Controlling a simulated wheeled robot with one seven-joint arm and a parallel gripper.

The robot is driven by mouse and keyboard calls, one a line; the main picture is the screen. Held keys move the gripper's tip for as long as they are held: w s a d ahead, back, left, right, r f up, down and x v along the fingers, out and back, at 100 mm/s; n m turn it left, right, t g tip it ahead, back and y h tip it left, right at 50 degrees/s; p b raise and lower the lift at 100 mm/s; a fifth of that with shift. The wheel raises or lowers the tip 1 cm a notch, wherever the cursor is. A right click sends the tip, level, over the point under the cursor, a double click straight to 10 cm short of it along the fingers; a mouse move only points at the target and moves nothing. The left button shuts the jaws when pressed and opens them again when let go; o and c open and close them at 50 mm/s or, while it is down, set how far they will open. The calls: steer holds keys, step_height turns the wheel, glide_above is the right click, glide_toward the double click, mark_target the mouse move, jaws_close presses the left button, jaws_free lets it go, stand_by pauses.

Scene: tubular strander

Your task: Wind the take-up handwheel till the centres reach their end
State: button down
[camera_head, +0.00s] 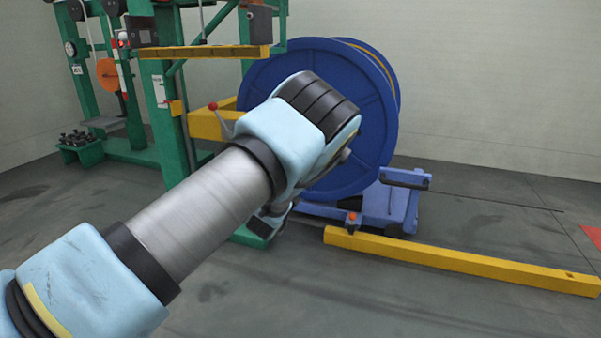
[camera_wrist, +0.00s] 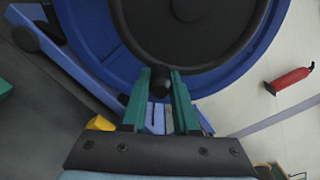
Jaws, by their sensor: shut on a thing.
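In the wrist view, a dark round wheel (camera_wrist: 215,45), which looks like the take-up handwheel, fills the top centre before the blue reel. A short black grip (camera_wrist: 160,80) stands at its lower rim. My gripper (camera_wrist: 159,88) has its two green fingers on either side of this grip, shut on it. In the head view my arm crosses in front of the large blue reel (camera_head: 375,125) and hides the handwheel and my fingers. The centres that carry the reel cannot be made out.
A blue stand (camera_head: 405,203) sits under the reel. A yellow floor beam (camera_head: 450,261) runs to the right. The green machine frame (camera_head: 165,120) with a red-knobbed lever (camera_head: 213,106) stands to the left. A red extinguisher (camera_wrist: 289,80) shows at right in the wrist view.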

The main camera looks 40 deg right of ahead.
steer(key=w+a+m, duration=0.5)
steer(key=w+m, duration=0.3)
steer(key=m, duration=0.5)
steer(key=w+a+r+m+b, duration=0.1)
steer(key=w+r+m, duration=0.2)
steer(key=r+m, duration=0.5)
steer(key=shift+w+a+m, duration=0.15)
steer(key=shift+w+m, duration=0.1)
steer(key=shift+m, duration=1.75)
steer(key=shift+r, duration=0.1)
steer(key=c, duration=0.7)
jaws_free()
steer(key=shift+o, duration=0.2)
